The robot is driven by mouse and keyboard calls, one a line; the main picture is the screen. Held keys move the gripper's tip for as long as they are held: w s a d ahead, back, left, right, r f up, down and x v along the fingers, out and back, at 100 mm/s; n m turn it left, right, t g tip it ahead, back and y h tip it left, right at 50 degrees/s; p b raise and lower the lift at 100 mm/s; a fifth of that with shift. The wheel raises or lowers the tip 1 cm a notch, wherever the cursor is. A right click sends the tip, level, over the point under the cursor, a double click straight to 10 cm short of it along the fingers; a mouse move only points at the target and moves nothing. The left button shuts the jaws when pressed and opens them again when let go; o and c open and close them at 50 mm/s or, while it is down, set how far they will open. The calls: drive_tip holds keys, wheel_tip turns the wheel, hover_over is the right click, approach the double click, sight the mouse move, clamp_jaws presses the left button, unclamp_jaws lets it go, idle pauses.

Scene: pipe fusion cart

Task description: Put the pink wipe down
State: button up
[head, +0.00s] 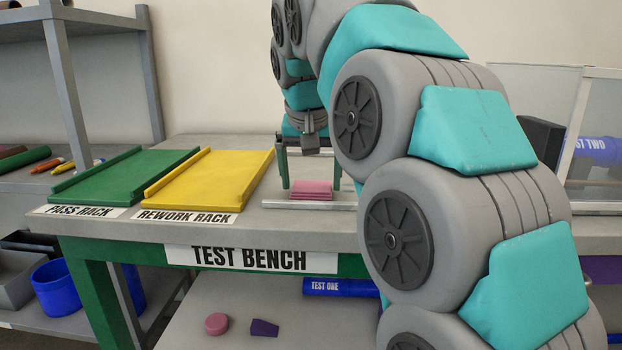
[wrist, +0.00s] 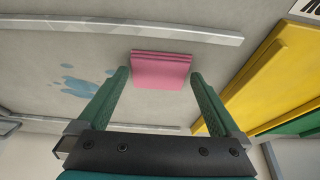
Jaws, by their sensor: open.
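The pink wipe (head: 312,190) is a small folded stack lying flat on the grey test bench, near its front metal strip. It also shows in the wrist view (wrist: 161,69), just beyond the fingertips and between their lines. My gripper (head: 309,184) is open, with its two green fingers pointing down on either side of the wipe in the head view. In the wrist view my gripper (wrist: 158,82) has a wide empty gap between the fingers, and neither finger visibly touches the wipe.
A yellow rework rack (head: 209,184) and a green pass rack (head: 124,176) lie left of the wipe. A metal strip (head: 308,205) runs along the bench front. A blue wet patch (wrist: 87,82) marks the bench beside the wipe. A blue TEST ONE pipe (head: 340,287) lies on the lower shelf.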

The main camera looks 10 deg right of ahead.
drive_tip(key=d+p+v, duration=0.1)
drive_tip(key=v, duration=0.6)
drive_tip(key=shift+a+p, duration=0.3)
drive_tip(key=shift+a, duration=0.25)
drive_tip(key=shift+r, duration=0.1)
